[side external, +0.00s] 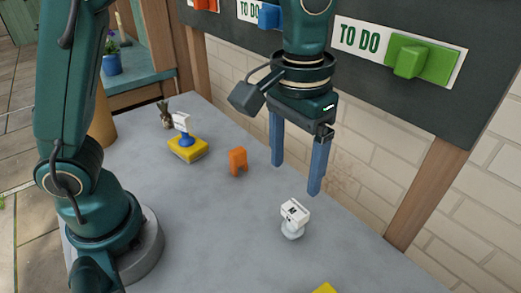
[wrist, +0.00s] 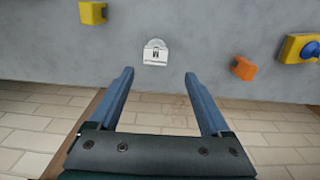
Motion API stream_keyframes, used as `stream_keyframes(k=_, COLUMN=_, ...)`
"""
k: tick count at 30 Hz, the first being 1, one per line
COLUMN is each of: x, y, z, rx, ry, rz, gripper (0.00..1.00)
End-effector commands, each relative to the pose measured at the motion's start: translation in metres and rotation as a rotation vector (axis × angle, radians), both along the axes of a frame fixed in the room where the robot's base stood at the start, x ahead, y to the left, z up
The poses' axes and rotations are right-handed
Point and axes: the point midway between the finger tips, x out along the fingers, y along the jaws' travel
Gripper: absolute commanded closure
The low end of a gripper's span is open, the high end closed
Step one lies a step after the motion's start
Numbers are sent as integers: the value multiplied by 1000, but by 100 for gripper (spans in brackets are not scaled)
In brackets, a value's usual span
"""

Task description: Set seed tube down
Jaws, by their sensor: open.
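A small white labelled piece with a pale rounded base, likely the seed tube (side external: 294,217), stands on the grey table (side external: 200,235) near its wall-side edge. In the wrist view the white piece (wrist: 155,52) lies just beyond the gap between the fingertips. My gripper (side external: 296,180) is open, its two blue fingers pointing down and apart. Nothing is between the fingers (wrist: 158,73) in the wrist view. The fingertips are above the white piece and clear of it.
An orange block (side external: 237,161) and a yellow block with a blue stand and white tag (side external: 187,149) are farther back. Another yellow block (side external: 324,289) is at the front edge of view. A dark board (side external: 400,95) with a green block (side external: 424,60) rises behind my gripper.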

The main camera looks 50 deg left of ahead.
Motion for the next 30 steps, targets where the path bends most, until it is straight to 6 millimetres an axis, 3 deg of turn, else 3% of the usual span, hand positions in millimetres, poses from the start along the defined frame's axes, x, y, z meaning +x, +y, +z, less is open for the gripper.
stream_keyframes(k=7, x=-28, y=49, z=30, rx=-38, ry=-157, rz=9, gripper=19)
stream_keyframes(k=15, x=-73, y=93, z=30, rx=-27, ry=-349, rz=9, gripper=19)
stream_keyframes(k=22, x=-95, y=108, z=16, rx=3, ry=-448, rz=6, gripper=19)
stream_keyframes(k=30, x=-99, y=111, z=12, rx=12, ry=-467, rz=2, gripper=19)
